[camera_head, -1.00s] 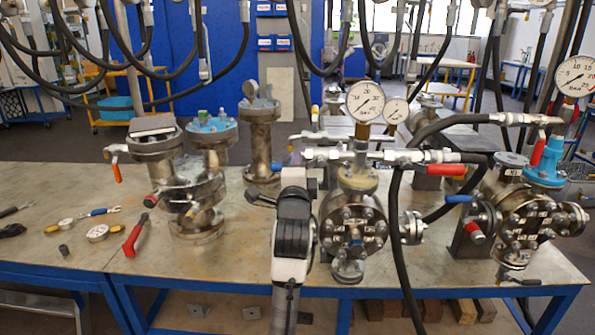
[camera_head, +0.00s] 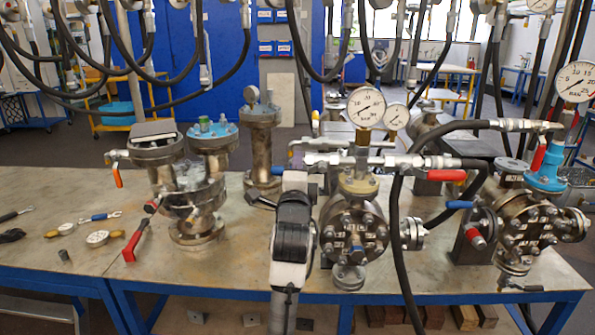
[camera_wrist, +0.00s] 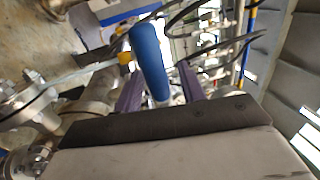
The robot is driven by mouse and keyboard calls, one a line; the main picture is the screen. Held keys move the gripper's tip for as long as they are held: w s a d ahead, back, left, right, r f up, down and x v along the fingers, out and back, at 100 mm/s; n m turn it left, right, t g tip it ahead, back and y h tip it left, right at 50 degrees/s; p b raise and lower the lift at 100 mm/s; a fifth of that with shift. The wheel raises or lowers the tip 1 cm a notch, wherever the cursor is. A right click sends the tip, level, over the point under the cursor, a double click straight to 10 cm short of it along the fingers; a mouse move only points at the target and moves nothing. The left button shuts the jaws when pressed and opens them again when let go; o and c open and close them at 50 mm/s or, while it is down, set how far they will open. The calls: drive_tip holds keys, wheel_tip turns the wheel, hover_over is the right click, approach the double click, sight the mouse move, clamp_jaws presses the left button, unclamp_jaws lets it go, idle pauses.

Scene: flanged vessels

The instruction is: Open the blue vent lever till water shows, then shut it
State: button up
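A blue lever handle (camera_wrist: 151,60) shows in the wrist view between the two purple fingers of my gripper (camera_wrist: 161,84). Its lower end lies between the fingers and its rounded end reaches past their tips. Gaps show on both sides, so the gripper looks open around or just behind the handle, apart from it. In the head view my wrist hides the fingers; a small blue piece (camera_head: 276,167) shows just left of it, and I cannot tell if it is the same lever. I see no water.
A flanged vessel with a gauge (camera_head: 366,106) and a red-handled valve (camera_head: 446,175) stands right of my arm. A black hose (camera_head: 397,230) hangs in front of it. Another blue handle (camera_head: 459,205) sits further right. Vessels and loose tools (camera_head: 97,238) occupy the left of the bench.

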drive_tip(key=s+f+b, duration=0.2)
drive_tip(key=s+b, duration=0.2)
drive_tip(key=s, duration=0.9)
drive_tip(key=shift+s+d+f, duration=0.2)
drive_tip(key=shift+s+f, duration=0.1)
drive_tip(key=shift+f, duration=0.1)
idle(0.5)
